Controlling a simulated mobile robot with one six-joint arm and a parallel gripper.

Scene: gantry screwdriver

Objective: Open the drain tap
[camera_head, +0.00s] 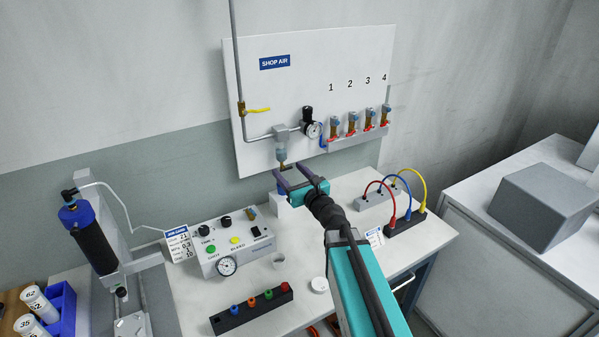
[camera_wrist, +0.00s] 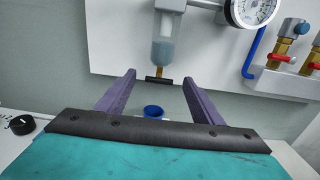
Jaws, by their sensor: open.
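The drain tap (camera_wrist: 160,79) is a short brass stem with a black crossbar handle under the clear filter bowl (camera_wrist: 163,50) on the wall panel. The handle lies roughly crosswise in the wrist view. In the head view the tap's brass stem (camera_head: 282,164) shows below the filter bowl (camera_head: 281,150). My gripper (camera_head: 287,168) is open, with its two purple fingers spread. In the wrist view the tap handle appears between the fingertips, with a gap on both sides. I cannot tell whether the handle is level with the tips in depth.
A white container with a blue top (camera_head: 283,196) stands under the tap. A pressure gauge (camera_head: 313,130) and several numbered valves are to the right on the panel. A yellow-handled valve (camera_head: 257,110) is up left. A control box (camera_head: 233,246) stands on the bench.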

